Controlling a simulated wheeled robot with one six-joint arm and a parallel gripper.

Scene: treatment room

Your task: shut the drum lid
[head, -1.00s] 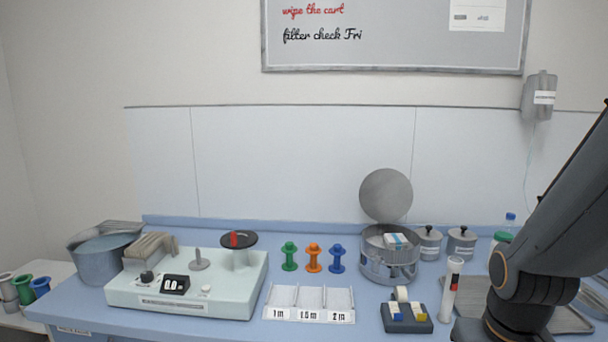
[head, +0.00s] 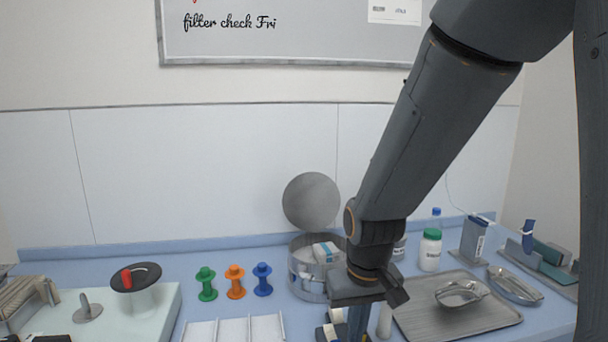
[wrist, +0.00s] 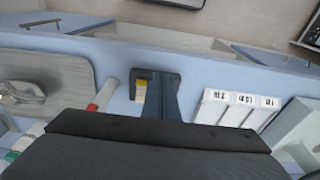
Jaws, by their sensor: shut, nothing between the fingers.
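The metal drum (head: 306,282) stands at the back of the blue counter in the head view. Its round grey lid (head: 311,202) is up, standing nearly upright at the drum's back. A white and blue packet (head: 326,252) shows in the drum's open top. My gripper (head: 358,326) is in front and to the right of the drum, pointing down, and hides part of the drum's right side. In the wrist view the dark fingers (wrist: 163,100) are together and empty. The drum and lid are not seen in the wrist view.
A white bottle with green cap (head: 430,250) and a metal tray (head: 455,318) lie right of my arm. A block holder with a yellow block (wrist: 142,85) is beside my fingers.

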